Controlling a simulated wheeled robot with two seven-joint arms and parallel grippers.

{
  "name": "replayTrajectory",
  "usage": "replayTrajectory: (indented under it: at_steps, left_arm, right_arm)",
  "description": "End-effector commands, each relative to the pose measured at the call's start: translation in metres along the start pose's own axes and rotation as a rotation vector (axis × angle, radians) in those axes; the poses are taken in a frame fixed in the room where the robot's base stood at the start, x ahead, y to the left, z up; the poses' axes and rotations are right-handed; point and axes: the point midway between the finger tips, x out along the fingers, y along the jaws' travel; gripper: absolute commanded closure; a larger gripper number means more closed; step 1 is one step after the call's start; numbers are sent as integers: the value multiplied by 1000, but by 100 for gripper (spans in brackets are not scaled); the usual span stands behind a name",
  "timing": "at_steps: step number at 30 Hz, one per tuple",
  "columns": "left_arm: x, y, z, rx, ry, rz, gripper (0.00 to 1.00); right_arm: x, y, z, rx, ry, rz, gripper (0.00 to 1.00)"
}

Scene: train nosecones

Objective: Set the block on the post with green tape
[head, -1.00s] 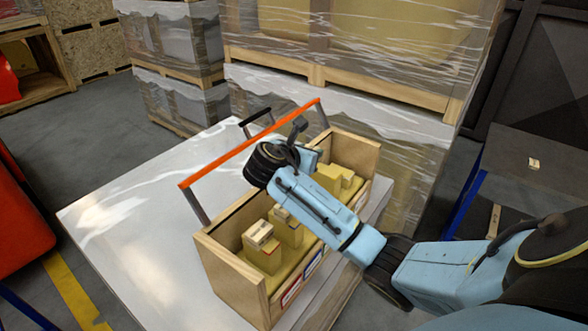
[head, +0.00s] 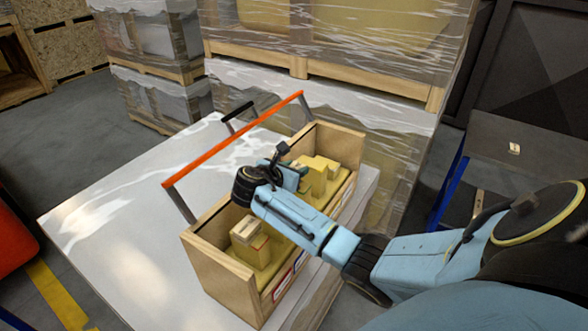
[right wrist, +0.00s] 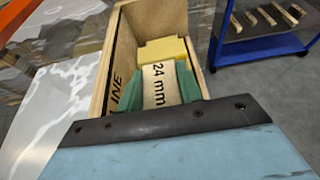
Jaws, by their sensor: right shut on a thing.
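My right gripper (head: 293,180) is over the open wooden crate (head: 218,270). In the right wrist view its green fingers (right wrist: 158,80) are shut on a pale block (right wrist: 160,88) marked "24 mm". Yellow stepped posts (head: 318,174) stand in the far half of the crate; one yellow top (right wrist: 165,50) shows just beyond the held block. A near post (head: 256,252) carries another pale block (head: 245,230). My arm hides the crate's middle. I cannot make out green tape, nor whether the held block touches a post. My left gripper is not in view.
An orange handle bar (head: 235,138) runs above the crate's far-left side, near my gripper. The crate walls stand up around the posts. The white table (head: 110,225) is clear to the left. Wrapped pallets (head: 370,150) stand close behind the crate.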

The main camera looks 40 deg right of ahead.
Motion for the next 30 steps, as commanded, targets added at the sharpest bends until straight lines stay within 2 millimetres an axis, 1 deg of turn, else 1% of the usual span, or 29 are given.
replayTrajectory:
  at_steps: [5, 19, 20, 24, 30]
  left_arm:
    - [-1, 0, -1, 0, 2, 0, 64]
    - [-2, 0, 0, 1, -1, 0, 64]
    - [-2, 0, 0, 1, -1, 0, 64]
    - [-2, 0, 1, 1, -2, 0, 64]
    - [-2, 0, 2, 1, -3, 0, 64]
  right_arm:
    - [0, 0, 0, 0, -1, 0, 86]
    - [4, 0, -10, -1, 0, 1, 86]
    - [4, 0, -11, -1, 1, 1, 60]
    - [4, 0, -12, -2, 2, 1, 43]
    - [4, 0, -12, -4, 3, 0, 43]
